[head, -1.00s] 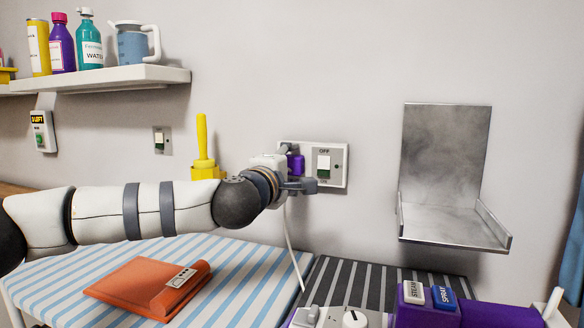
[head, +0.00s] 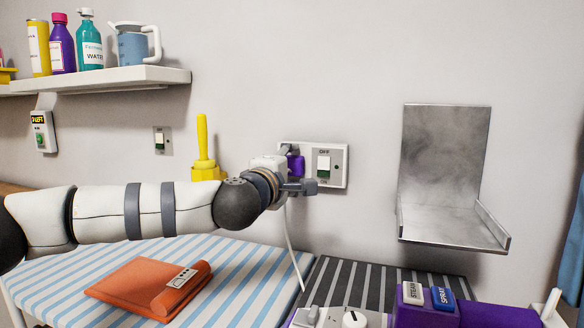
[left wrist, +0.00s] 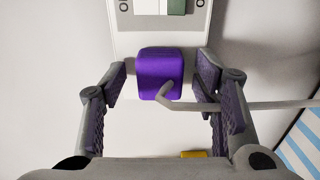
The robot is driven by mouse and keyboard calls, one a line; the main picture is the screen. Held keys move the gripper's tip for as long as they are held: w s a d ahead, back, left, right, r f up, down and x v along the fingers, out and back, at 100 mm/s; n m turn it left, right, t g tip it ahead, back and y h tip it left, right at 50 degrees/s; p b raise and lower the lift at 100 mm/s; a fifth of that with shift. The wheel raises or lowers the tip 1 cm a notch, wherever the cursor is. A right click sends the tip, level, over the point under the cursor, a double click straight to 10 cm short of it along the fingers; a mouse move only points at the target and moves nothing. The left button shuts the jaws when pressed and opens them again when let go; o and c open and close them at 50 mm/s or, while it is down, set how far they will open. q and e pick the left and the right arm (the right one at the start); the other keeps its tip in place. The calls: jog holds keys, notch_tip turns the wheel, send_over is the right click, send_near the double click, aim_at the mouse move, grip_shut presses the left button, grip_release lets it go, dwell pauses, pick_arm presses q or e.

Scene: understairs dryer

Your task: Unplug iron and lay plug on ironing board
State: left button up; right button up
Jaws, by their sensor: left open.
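The purple plug (head: 295,165) sits against the wall socket plate (head: 339,154), left of its green and white switch. It also shows in the left wrist view (left wrist: 160,68), with its pale cord running off to the right. My left gripper (head: 301,170) is at the plug. In the left wrist view its open fingers (left wrist: 163,92) stand on either side of the plug, with a gap on the left; the right finger is close to it. The cord hangs down to the striped ironing board (head: 236,274). My right gripper is not in view.
An orange folded item (head: 137,285) lies on the board. A metal wall rest (head: 446,165) is at right, and a purple unit with steam and spray buttons (head: 480,312) is at front right. A shelf (head: 110,79) holds bottles and a jug. A yellow object (head: 203,150) stands behind my arm.

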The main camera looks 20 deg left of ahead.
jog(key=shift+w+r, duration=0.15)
pick_arm(q)
jog(key=shift+c, duration=0.2)
grip_shut()
jog(key=s+p, duration=0.2)
jog(key=s, duration=0.4)
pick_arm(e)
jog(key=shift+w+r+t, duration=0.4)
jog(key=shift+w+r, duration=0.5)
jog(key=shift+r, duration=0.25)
pick_arm(q)
jog(key=shift+a+f, duration=0.1)
